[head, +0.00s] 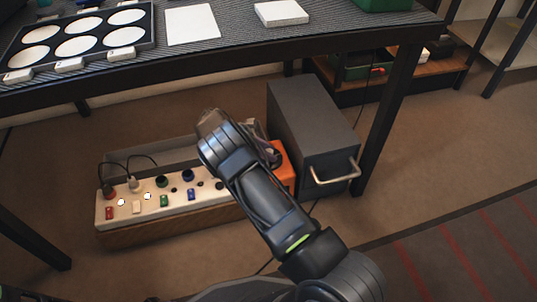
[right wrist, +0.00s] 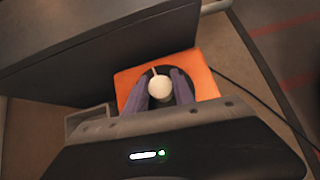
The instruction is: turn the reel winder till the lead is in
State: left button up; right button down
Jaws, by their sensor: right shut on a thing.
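The reel winder is an orange box low on the floor; its side shows in the head view (head: 286,172), mostly hidden by my right arm. In the right wrist view its orange face (right wrist: 206,82) bears a dark round disc with a pale round knob (right wrist: 160,90). My right gripper (right wrist: 165,88) has its two purple-grey fingers on either side of the knob and is shut on it. A thin black lead (right wrist: 262,107) runs from the winder's right side across the floor. My left gripper is not in view.
A power panel (head: 175,208) with sockets, switches and plugged cables lies left of the winder. A dark grey cabinet (head: 312,120) with a metal handle (head: 333,172) stands close on the right. The table (head: 240,58) with its lens tray (head: 82,40) overhangs behind. The front floor is clear.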

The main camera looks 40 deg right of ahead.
jog(key=shift+f+m+g+y, duration=0.1)
jog(key=shift+m+g+y, duration=0.2)
jog(key=shift+m+g, duration=0.45)
jog(key=shift+m, duration=0.25)
jog(key=c, duration=1.1)
grip_release()
jog(key=shift+o, duration=0.2)
